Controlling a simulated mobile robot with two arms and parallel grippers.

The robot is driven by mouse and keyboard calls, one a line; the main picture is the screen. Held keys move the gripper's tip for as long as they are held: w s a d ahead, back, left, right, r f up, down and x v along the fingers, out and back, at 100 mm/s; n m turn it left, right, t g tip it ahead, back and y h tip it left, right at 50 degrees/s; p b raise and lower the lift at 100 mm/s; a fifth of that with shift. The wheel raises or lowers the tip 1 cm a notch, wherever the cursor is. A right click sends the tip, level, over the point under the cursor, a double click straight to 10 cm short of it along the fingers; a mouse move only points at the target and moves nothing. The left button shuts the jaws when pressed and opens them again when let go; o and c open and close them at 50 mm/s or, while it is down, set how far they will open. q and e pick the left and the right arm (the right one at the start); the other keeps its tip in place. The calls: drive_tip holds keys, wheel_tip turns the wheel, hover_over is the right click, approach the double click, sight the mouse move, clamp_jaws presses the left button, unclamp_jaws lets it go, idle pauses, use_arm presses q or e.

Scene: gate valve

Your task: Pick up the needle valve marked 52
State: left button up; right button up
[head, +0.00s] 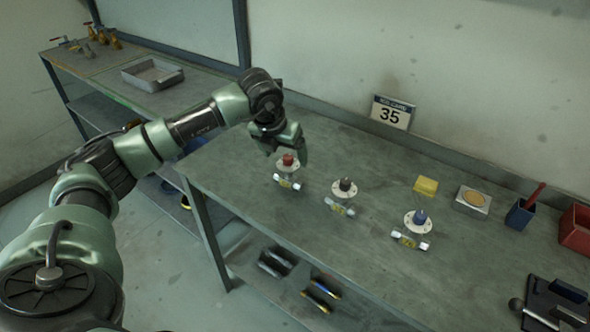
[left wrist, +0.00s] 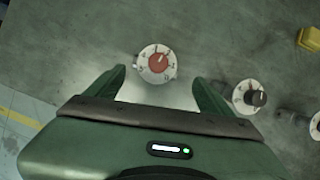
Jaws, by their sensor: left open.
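Three needle valves with round white dials stand in a row on the workbench (head: 330,150). My left gripper (head: 286,151) is open and empty, pointing down close above the red-knob valve. In the left wrist view, the red-knob valve (left wrist: 157,63) shows just beyond the gap between the fingertips (left wrist: 160,80). The right gripper is out of view.
A card reading 35 (head: 391,113) stands against the wall. A grey tray (head: 152,75) and other valves are on the far-left bench.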

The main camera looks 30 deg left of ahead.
sight(287, 157)
use_arm(q)
drive_tip(key=w+f, duration=0.2)
drive_tip(key=shift+w+a, duration=0.2)
drive_tip(key=shift+w, duration=0.2)
drive_tip(key=shift+f+p, duration=0.4)
drive_tip(key=shift+s+a, duration=0.15)
drive_tip(key=shift+s, duration=0.1)
drive_tip(key=shift+p+x, duration=1)
drive_tip(key=shift+p, duration=0.05)
drive_tip(key=x, duration=0.2)
drive_tip(key=shift+w+f, duration=0.15)
drive_tip(key=shift+f, duration=0.2)
drive_tip(key=shift+w+a+f, duration=0.1)
drive_tip(key=shift+f, duration=0.1)
drive_tip(key=shift+r, duration=0.1)
clamp_jaws()
drive_tip(key=shift+r, duration=0.1)
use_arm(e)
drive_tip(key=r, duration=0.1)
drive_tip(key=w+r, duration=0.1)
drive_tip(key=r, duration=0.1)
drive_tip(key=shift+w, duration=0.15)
